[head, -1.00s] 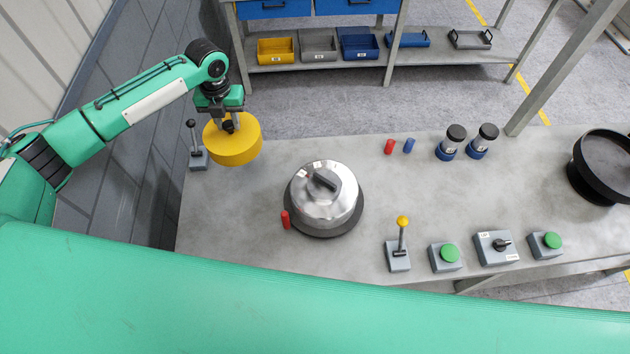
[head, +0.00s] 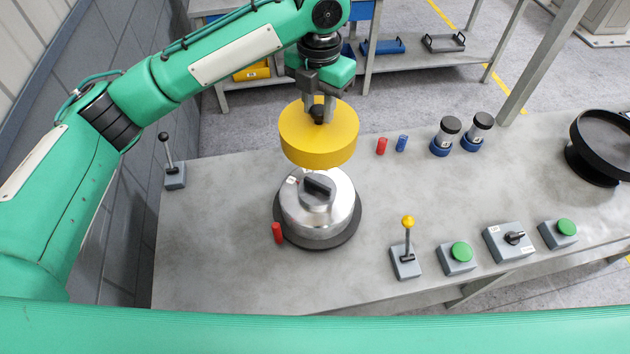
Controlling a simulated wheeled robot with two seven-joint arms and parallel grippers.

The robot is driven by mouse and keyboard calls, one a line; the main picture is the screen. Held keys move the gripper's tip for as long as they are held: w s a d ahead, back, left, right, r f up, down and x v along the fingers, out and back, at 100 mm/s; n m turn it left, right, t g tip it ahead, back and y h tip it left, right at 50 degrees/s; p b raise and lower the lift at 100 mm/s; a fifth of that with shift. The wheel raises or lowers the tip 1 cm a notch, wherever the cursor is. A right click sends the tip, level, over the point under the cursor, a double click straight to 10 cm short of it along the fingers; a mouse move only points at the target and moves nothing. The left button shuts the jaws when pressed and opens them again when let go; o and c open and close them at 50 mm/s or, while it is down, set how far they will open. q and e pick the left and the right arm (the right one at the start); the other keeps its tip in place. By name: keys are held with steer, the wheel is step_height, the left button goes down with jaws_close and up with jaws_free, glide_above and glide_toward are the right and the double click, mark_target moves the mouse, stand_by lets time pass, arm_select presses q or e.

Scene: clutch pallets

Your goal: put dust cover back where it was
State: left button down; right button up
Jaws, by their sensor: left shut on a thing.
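The dust cover is most likely the yellow round cover (head: 318,140). My left gripper (head: 318,112) is shut on the knob at its top and holds it in the air, level, above the far side of the silver domed unit (head: 325,215). The unit has a dark handle (head: 319,187) on top and sits on a dark round base (head: 345,235) on the grey table. The cover hides part of the table behind the unit. A gap between cover and unit cannot be judged exactly. My right gripper is not in view.
A red peg (head: 277,233) stands at the unit's left front. A black-knobbed lever (head: 173,172) is at the left. A yellow-knobbed lever (head: 406,250) and green buttons (head: 461,252) line the front edge.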

arm_select(q)
step_height(320, 180, down, 18)
steer(key=p, duration=0.5)
steer(key=shift+p, duration=0.4)
steer(key=shift+f, duration=0.15)
steer(key=shift+f, duration=0.1)
steer(key=shift+f+b, duration=0.35)
steer(key=shift+f, duration=0.2)
steer(key=c, duration=1.1)
jaws_free()
